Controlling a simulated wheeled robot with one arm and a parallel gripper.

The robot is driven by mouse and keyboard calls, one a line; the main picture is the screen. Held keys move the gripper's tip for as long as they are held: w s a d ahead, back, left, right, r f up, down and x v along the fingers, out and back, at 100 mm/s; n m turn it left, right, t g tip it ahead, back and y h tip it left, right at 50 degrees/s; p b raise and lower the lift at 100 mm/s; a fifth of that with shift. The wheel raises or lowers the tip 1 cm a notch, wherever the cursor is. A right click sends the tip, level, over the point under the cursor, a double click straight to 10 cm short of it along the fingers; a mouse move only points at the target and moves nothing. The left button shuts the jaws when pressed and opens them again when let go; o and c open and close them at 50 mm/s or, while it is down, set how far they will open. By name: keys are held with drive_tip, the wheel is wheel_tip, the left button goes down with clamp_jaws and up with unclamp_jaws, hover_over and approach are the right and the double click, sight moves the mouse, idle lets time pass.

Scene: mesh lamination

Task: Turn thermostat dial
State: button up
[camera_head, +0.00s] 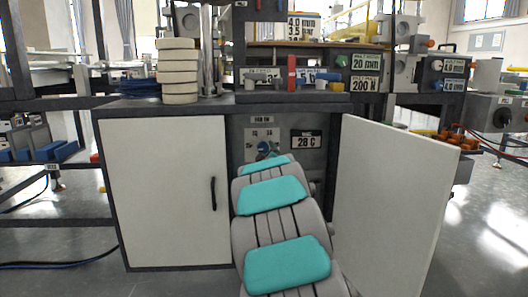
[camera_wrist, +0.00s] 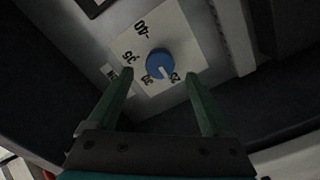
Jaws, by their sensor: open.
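The thermostat dial (camera_wrist: 160,64) is a round blue knob on a white scale plate marked 40, 35, 30 and 25. Its pale pointer mark faces the lower edge, between 30 and 25. My gripper (camera_wrist: 159,76) is open, its green fingers on either side of the dial with a gap to each; depth to the panel is hard to tell. In the head view the dial (camera_head: 264,147) shows small above my arm, which hides my gripper. A dark display (camera_head: 306,139) right of the dial reads 28 C.
The dial panel sits inside a cabinet between a closed white door (camera_head: 165,190) on the left with a black handle and an open white door (camera_head: 390,205) on the right. A stack of cream rings (camera_head: 178,72) stands on the cabinet top.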

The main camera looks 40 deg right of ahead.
drive_tip(key=shift+s+a, duration=0.3)
drive_tip(key=shift+s, duration=0.1)
idle(0.3)
drive_tip(key=s+a+f+m+g+y, duration=0.1)
drive_tip(key=s+a+f+g+y, duration=0.1)
drive_tip(key=s+a+f+g, duration=0.55)
drive_tip(key=s+a+f+m+y, duration=0.2)
drive_tip(key=s+a+f+y, duration=0.15)
drive_tip(key=s+a, duration=0.8)
drive_tip(key=s+a+f+m+g+y, duration=0.1)
drive_tip(key=s+a+f+g+y, duration=0.15)
drive_tip(key=s+a+f, duration=0.65)
drive_tip(key=s+a+g+y, duration=0.1)
drive_tip(key=s+a+g, duration=0.3)
drive_tip(key=s+a, duration=0.5)
drive_tip(key=s+a+g+y, duration=0.1)
drive_tip(key=s+a+g, duration=0.3)
drive_tip(key=s, duration=0.8)
wheel_tip(320, 180, up, 13)
drive_tip(key=a+t+p, duration=0.1)
drive_tip(key=p, duration=1.2)
drive_tip(key=shift+s+a, duration=0.15)
drive_tip(key=shift+s, duration=0.2)
